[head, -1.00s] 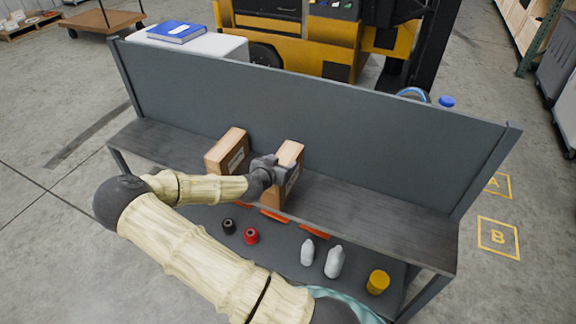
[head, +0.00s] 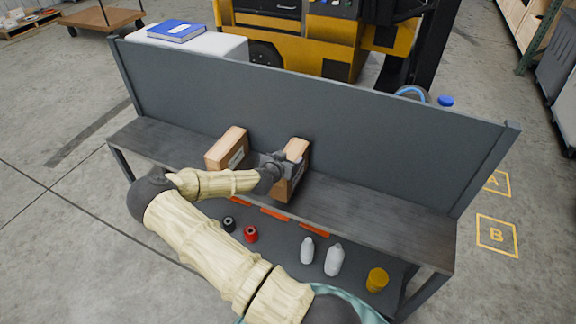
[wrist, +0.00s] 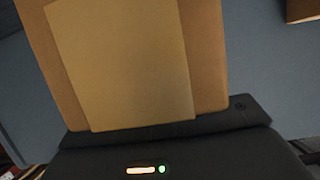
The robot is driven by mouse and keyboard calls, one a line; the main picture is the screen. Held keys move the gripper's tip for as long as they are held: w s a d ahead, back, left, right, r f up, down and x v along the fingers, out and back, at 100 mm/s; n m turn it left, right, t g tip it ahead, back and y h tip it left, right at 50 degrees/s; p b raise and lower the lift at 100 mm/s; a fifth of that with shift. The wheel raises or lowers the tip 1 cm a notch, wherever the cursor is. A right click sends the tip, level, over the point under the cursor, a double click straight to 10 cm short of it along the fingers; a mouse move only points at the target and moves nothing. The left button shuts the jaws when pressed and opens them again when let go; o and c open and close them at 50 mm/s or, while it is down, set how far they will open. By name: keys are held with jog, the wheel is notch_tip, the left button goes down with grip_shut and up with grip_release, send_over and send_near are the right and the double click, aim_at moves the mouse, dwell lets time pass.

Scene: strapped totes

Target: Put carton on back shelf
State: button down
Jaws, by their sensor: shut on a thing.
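My gripper (head: 282,164) is shut on a cardboard carton (head: 295,178) with a pale label on its side. The carton is upright over the back shelf (head: 370,205), close to the grey back panel. Whether its base touches the shelf is hard to tell. In the wrist view the carton (wrist: 140,60) fills the upper middle, close above the gripper's dark body; the fingertips are hidden. A second carton (head: 227,149) stands on the shelf to the left, apart from the held one.
The tall back panel (head: 300,105) rises behind the shelf. On the lower level are black and red spools (head: 250,234), white bottles (head: 334,260) and a yellow jar (head: 377,280). Orange pieces (head: 274,214) lie along the shelf's front. The shelf's right part is clear.

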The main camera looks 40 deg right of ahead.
jog(key=shift+r, duration=0.1)
jog(key=f, duration=0.3)
jog(key=shift+w+d+f, duration=0.15)
jog(key=shift+d+f, duration=0.05)
jog(key=shift+f, duration=0.05)
jog(key=shift+c, duration=1.6)
grip_release()
jog(key=shift+f, duration=0.1)
jog(key=v, duration=1.2)
